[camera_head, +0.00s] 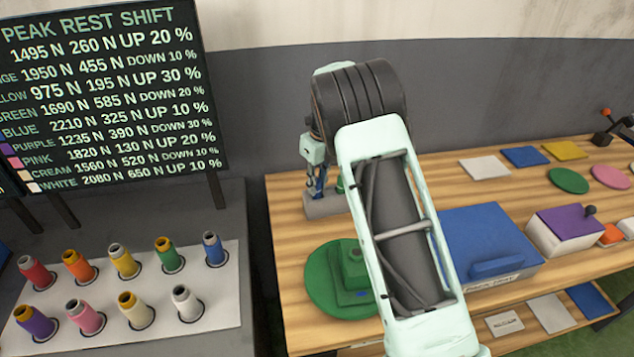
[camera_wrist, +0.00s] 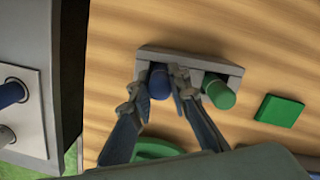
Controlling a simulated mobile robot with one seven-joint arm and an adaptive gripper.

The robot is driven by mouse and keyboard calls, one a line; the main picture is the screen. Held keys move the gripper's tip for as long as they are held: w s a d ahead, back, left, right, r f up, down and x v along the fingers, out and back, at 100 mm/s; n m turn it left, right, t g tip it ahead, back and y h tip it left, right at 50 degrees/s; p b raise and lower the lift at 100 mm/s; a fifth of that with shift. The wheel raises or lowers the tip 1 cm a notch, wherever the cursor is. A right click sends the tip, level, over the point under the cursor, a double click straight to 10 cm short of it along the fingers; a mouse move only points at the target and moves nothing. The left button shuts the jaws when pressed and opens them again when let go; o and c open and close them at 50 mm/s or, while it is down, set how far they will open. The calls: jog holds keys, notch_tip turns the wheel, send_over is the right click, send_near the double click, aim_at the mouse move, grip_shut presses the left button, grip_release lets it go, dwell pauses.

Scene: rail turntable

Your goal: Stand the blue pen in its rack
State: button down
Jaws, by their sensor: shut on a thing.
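The blue pen (camera_wrist: 159,84) is between the two fingers of my gripper (camera_wrist: 158,93) in the wrist view, and the gripper is shut on it. It is seen nearly end-on, at the left slot of the grey rack (camera_wrist: 190,58). I cannot tell whether its lower end is seated. A green pen (camera_wrist: 219,93) stands in the right slot. In the head view my gripper (camera_head: 317,187) points down over the rack (camera_head: 325,206) near the table's back left. My arm hides part of this area there.
A green turntable disc (camera_head: 318,285) with a green block lies in front of the rack. A blue box (camera_head: 490,238) and a white box with a purple lid (camera_head: 565,222) stand to the right. Several coloured spools fill a white board (camera_head: 150,300) on the left. A green square (camera_wrist: 279,110) lies right of the rack.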

jog(key=c, duration=1.7)
grip_release()
jog(key=shift+c, duration=0.2)
notch_tip(320, 180, up, 12)
jog(key=s+d, duration=0.1)
